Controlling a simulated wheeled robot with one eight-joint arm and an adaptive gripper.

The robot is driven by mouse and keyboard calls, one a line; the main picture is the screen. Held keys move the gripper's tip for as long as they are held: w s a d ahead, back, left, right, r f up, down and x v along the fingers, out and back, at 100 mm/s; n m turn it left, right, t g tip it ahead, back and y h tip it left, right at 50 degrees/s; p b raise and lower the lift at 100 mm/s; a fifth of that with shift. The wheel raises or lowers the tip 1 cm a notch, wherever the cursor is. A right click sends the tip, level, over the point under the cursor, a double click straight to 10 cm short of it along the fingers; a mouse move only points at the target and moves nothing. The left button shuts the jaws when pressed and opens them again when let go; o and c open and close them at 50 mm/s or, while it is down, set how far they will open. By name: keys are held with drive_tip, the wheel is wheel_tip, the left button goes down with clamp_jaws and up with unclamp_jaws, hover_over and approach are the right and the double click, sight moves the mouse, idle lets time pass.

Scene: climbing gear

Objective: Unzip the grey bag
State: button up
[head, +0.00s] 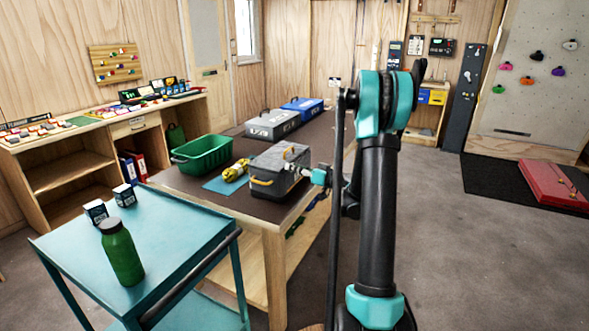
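The grey bag (268,184) stands on the dark-topped wooden table, near its front right corner.
A green crate (203,154), a yellow rope coil (236,170) and a blue sheet (222,185) lie left of the bag. Grey (271,125) and blue (303,110) cases stand behind. A teal cart (175,235) carrying a green bottle (121,252) is front left.

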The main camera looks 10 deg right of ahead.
clamp_jaws()
drive_tip(key=w+d, duration=1.1)
drive_tip(key=w, duration=0.4)
drive_tip(key=shift+w+d, duration=0.3)
drive_tip(key=shift+w, duration=0.1)
drive_tip(key=o, duration=0.8)
unclamp_jaws()
drive_tip(key=v, duration=1.2)
